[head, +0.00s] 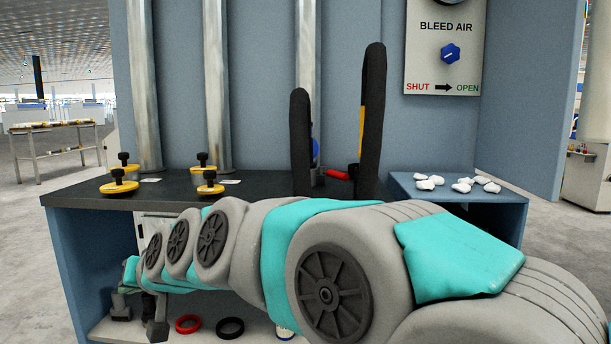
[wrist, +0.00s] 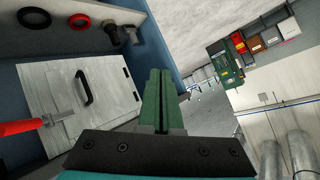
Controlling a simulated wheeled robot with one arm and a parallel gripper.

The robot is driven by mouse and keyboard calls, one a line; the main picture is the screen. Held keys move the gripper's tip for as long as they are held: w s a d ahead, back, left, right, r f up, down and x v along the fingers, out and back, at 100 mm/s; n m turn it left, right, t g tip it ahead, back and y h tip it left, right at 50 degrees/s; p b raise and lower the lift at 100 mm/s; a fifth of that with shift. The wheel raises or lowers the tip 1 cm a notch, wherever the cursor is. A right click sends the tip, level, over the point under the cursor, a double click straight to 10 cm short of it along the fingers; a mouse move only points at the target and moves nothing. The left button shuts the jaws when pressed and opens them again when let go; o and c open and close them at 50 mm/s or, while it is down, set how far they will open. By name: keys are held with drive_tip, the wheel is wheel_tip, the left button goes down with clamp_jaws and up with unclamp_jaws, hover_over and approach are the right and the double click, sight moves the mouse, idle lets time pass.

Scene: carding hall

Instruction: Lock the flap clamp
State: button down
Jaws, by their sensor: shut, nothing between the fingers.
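In the wrist view, the flap (wrist: 78,98) is a pale metal panel with a black bow handle (wrist: 84,87). It looks closed against its frame, though I cannot be certain. A red grip (wrist: 18,127) with a metal end (wrist: 54,118), seemingly the flap clamp, lies at the panel's lower left edge; the picture's edge cuts it off. I cannot tell its lock position. My gripper (wrist: 158,78) has green fingers, shut and empty, to the right of the flap and apart from the clamp. In the head view, part of a grey panel (head: 152,230) shows behind my arm.
Yellow clamp pieces with black knobs (head: 118,182) stand on the dark bench top (head: 260,188). A red ring (head: 188,324) and a black ring (head: 230,327) lie on the lower shelf. White lumps (head: 465,185) sit on the right-hand ledge. Open floor shows at left.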

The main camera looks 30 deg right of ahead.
drive_tip(key=w+d+r+m+t, duration=0.1)
drive_tip(key=w+r+m+t, duration=0.4)
drive_tip(key=w+r, duration=0.75)
drive_tip(key=w+d+r+m+t+h, duration=0.55)
drive_tip(key=d+r+m+h, duration=0.25)
drive_tip(key=d+r, duration=0.3)
drive_tip(key=d+r+m+g+h+p, duration=0.1)
drive_tip(key=d+m+g+h, duration=0.5)
drive_tip(key=d+m+h, duration=0.55)
drive_tip(key=s+d+f+m+g, duration=0.3)
drive_tip(key=g, duration=0.1)
drive_tip(key=s+d+f+m+g+h, duration=0.1)
drive_tip(key=s+d+f+m+g, duration=0.2)
drive_tip(key=f+g, duration=0.1)
drive_tip(key=s+d+f+m+g+h, duration=0.1)
drive_tip(key=s+d+f+m+g, duration=0.2)
drive_tip(key=g, duration=0.2)
drive_tip(key=shift+d+f+h, duration=0.2)
drive_tip(key=shift+f+h, duration=0.05)
drive_tip(key=shift+f, duration=0.15)
drive_tip(key=shift+s+f, duration=0.15)
